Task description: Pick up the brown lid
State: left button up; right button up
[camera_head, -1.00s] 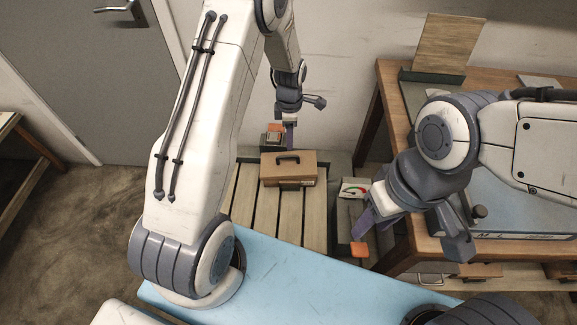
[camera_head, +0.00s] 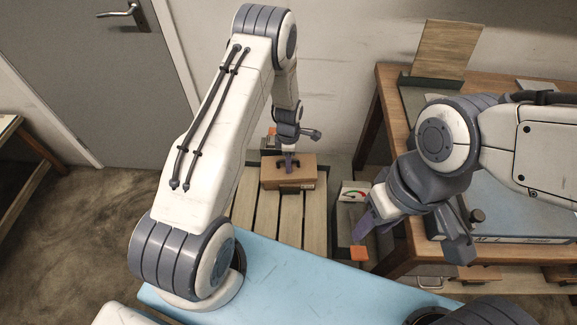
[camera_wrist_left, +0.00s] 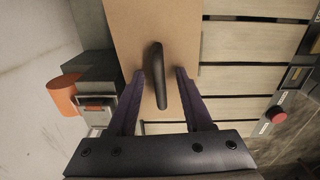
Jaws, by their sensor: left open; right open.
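The brown lid (camera_head: 301,175) lies on top of a box on the slatted wooden surface in the head view. It also fills the upper middle of the left wrist view (camera_wrist_left: 181,28), with its dark handle (camera_wrist_left: 158,76) standing up from it. My left gripper (camera_head: 289,166) is over the lid at the handle. In the left wrist view its two fingers (camera_wrist_left: 159,78) are open, one on each side of the handle, with gaps between.
A device with an orange block (camera_wrist_left: 63,95) stands beside the lid. A gauge box (camera_head: 354,193) is right of the slats (camera_head: 275,215). The wooden table (camera_head: 388,125) stands at right, with a blue-topped case (camera_head: 520,215) on it.

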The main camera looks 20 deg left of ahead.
pick_arm(q)
jog(key=shift+c, duration=0.2)
grip_shut()
jog(key=shift+w+r, duration=0.1)
jog(key=shift+r, duration=0.55)
notch_tip(320, 180, up, 3)
jog(key=shift+f, duration=0.2)
jog(key=s+d+r+b, duration=0.1)
jog(key=s+d+r, duration=0.2)
jog(key=d+r, duration=0.4)
jog(key=d, duration=0.4)
jog(key=shift+d, duration=0.15)
